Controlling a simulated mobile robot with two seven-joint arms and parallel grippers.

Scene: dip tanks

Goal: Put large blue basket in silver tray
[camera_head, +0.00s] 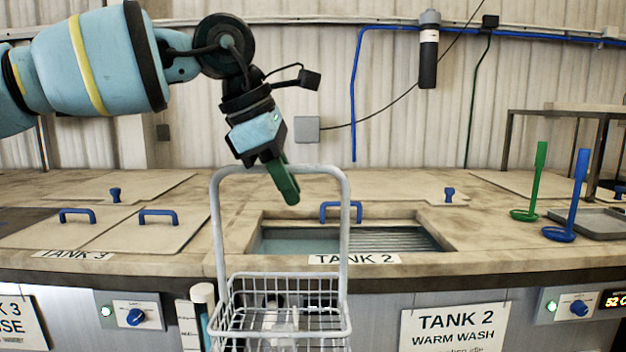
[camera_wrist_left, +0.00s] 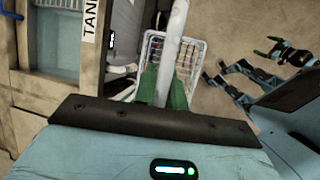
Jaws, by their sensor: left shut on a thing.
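My left gripper (camera_head: 285,182) points down with its green fingers shut on the top bar of a tall hoop handle. The handle belongs to a pale grey wire basket (camera_head: 280,330) that hangs upright in front of the tank 2 counter edge. Its lower part is cut off by the frame. In the left wrist view the green fingers (camera_wrist_left: 163,88) clasp the pale bar, with the white wire basket (camera_wrist_left: 155,48) below. The basket looks grey-white, not blue. A grey metal tray (camera_head: 597,224) lies on the counter at the far right.
A blue long-handled dipper (camera_head: 560,234) and a green one (camera_head: 524,215) stand left of the tray. The open tank 2 (camera_head: 400,239) holds liquid behind the hoop. Closed lids with blue handles (camera_head: 158,217) lie left. A dark-framed rack (camera_head: 558,112) stands at the back right.

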